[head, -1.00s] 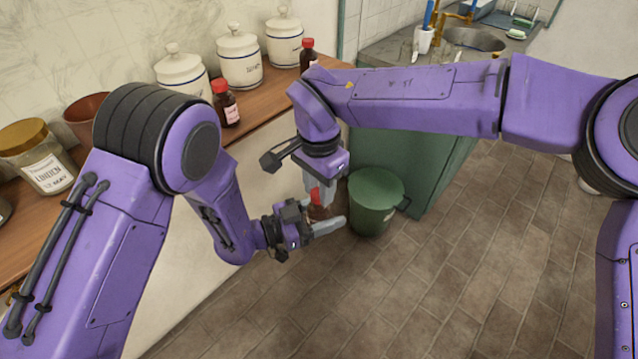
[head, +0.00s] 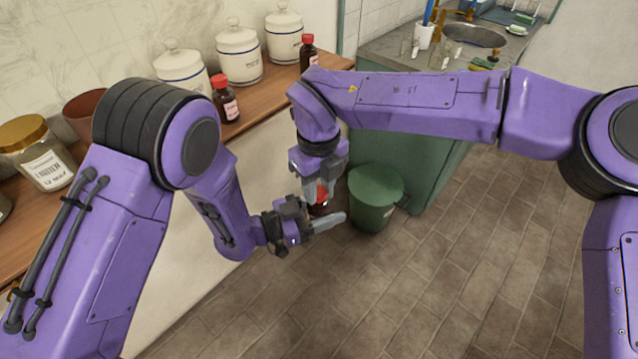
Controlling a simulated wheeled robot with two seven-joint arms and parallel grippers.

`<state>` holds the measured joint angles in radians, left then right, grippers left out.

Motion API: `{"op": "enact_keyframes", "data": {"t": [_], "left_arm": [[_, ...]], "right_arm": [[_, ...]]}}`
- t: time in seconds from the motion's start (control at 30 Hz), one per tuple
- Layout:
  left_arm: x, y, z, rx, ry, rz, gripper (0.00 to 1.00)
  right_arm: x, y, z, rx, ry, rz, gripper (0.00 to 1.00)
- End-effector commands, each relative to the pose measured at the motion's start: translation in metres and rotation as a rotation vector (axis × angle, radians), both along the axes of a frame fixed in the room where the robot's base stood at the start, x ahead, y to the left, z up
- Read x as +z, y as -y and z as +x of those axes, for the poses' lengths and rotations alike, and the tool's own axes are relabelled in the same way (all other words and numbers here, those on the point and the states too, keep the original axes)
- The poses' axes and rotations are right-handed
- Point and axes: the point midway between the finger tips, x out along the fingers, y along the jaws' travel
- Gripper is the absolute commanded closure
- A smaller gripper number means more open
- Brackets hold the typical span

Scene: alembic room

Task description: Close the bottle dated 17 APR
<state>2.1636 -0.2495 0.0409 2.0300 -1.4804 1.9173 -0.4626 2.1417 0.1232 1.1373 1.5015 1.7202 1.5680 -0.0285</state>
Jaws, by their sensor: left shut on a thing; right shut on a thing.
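A small brown bottle (head: 318,209) with a red cap (head: 321,193) is held in the air in front of the shelf. My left gripper (head: 322,222) is shut on the bottle's body from the left. My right gripper (head: 319,186) points down from above and is shut on the red cap. The cap sits at the top of the bottle; the fingers hide much of both, and I cannot tell how tight it is. The held bottle's label and date cannot be read.
Two other brown bottles with red caps, a nearer one (head: 225,99) and a farther one (head: 308,53), stand on the wooden shelf (head: 262,101) by white canisters (head: 239,54). A green bin (head: 375,199) stands on the floor behind the grippers. The floor at right is clear.

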Motion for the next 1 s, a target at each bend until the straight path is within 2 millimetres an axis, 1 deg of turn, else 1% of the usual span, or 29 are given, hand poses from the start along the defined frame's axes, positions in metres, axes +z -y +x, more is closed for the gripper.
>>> {"op": "enact_keyframes", "data": {"t": [0.03,0.1,0.17,0.2,0.27,0.3,0.37,0.4,0.47,0.5,0.7,0.8,0.83,0.9,1.0], "left_arm": [[-0.0003,0.0,-0.0003,-0.001,0.0,0.001,1.0],[-0.0003,0.0,-0.0003,-0.001,0.0,0.001,1.0],[-0.0003,0.0002,-0.0004,-0.001,0.0,0.001,1.0],[-0.0003,0.0001,-0.0004,-0.001,0.0,0.001,1.0],[-0.0004,0.0002,-0.0004,-0.001,0.0,0.001,1.0],[-0.0004,0.0002,-0.0004,-0.001,0.0,0.001,1.0],[-0.0004,0.0002,-0.0004,-0.001,0.0,0.001,1.0],[-0.0004,0.0002,-0.0004,-0.001,0.0,0.001,1.0],[-0.0004,0.0002,-0.0004,-0.001,0.0,0.001,1.0],[-0.0004,0.0003,-0.0005,-0.001,0.0,0.001,1.0],[-0.0005,0.0002,-0.0006,-0.001,0.0,0.001,1.0],[-0.0005,0.0002,-0.0007,-0.002,-0.001,0.002,1.0],[-0.0005,0.0002,-0.0007,-0.002,-0.001,0.002,1.0],[-0.0006,0.0002,-0.0007,-0.002,-0.001,0.002,1.0],[-0.0006,0.0002,-0.0007,-0.002,-0.001,0.002,1.0]], "right_arm": [[0.0002,-0.0002,0.0001,-0.146,-0.001,0.001,0.99],[0.0001,-0.0004,0.0,-0.371,-0.001,0.002,0.99],[0.0,-0.0007,-0.0001,-0.565,0.0,0.001,0.99],[-0.0001,-0.0008,0.0001,-0.694,0.001,0.002,0.99],[-0.0001,-0.0009,0.0003,-0.888,0.001,0.001,0.99],[-0.0002,-0.0011,0.0001,-1.018,0.0,0.001,0.99],[-0.0004,-0.0013,0.0001,-1.213,0.0,0.0,0.99],[-0.0005,-0.0012,0.0003,-1.342,0.001,0.001,0.99],[-0.0005,-0.0012,0.0006,-1.536,0.001,0.001,0.99],[-0.0005,-0.0013,0.0007,-1.666,0.001,0.002,0.99],[-0.0009,-0.0011,0.0013,-2.304,0.002,0.0,0.99],[-0.0008,-0.001,0.0018,-2.561,0.003,0.002,0.99],[-0.0008,-0.001,0.0018,-2.622,0.002,0.003,0.99],[-0.0008,-0.001,0.0018,-2.734,0.002,0.002,0.99],[-0.0009,-0.001,0.0018,-2.82,0.002,0.002,0.99]]}}
